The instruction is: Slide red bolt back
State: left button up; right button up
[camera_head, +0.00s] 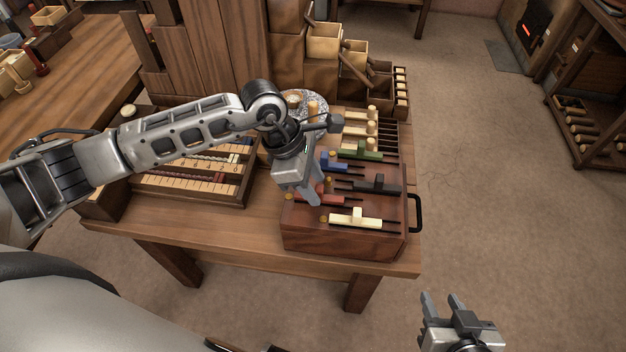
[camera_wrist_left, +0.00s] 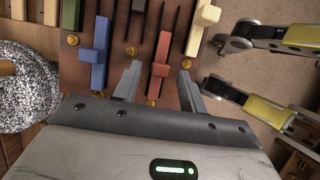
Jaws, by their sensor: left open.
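The red bolt (camera_head: 328,200) lies on top of a dark wooden box on the table, between the black and cream bolts. It also shows in the left wrist view (camera_wrist_left: 161,52), upright in the picture, with a crosspiece. My left gripper (camera_head: 302,198) is open and points down at the box, partly hiding the red bolt's left end. In the left wrist view my left gripper (camera_wrist_left: 158,88) has one finger on each side of the red bolt's line; contact is not visible. My right gripper (camera_head: 443,302) is open and empty, low over the floor.
The box carries a cream bolt (camera_head: 355,219), a black bolt (camera_head: 379,185), a blue bolt (camera_head: 330,162) and a green bolt (camera_head: 362,152), with brass knobs beside them. A black handle (camera_head: 416,212) stands out at right. A slatted tray (camera_head: 195,185) lies left.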

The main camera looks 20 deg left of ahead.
pick_arm(q)
jog(key=b+v, duration=0.1)
jog(key=v, duration=1.4)
jog(key=shift+r, duration=0.3)
jog(key=shift+s+a, duration=0.15)
